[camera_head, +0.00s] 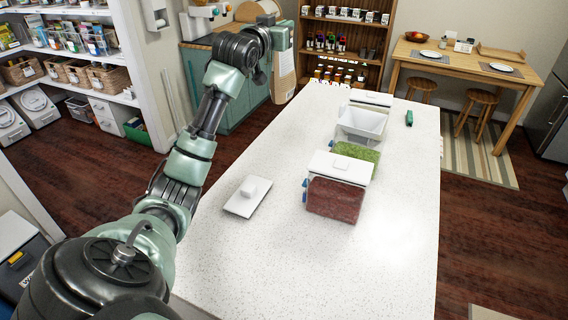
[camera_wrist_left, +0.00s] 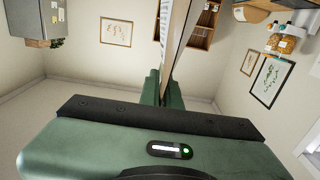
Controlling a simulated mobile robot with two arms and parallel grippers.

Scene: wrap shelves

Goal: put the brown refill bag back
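The brown refill bag (camera_head: 284,78) hangs upright, high above the far left end of the white counter. My left arm reaches up from the lower left, and its gripper (camera_head: 282,37) is at the top of the bag. In the left wrist view the bag (camera_wrist_left: 177,38) shows edge-on as a thin tan sheet between the green fingers (camera_wrist_left: 164,92), which are closed on it. My right gripper is not in view.
The white counter (camera_head: 270,255) holds a red-filled container (camera_head: 336,199), a green-filled container (camera_head: 362,153), an empty white bin (camera_head: 362,123) and a loose white lid (camera_head: 247,197). A wooden shelf (camera_head: 375,41) with jars stands behind. Pantry shelves (camera_head: 72,51) are at left.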

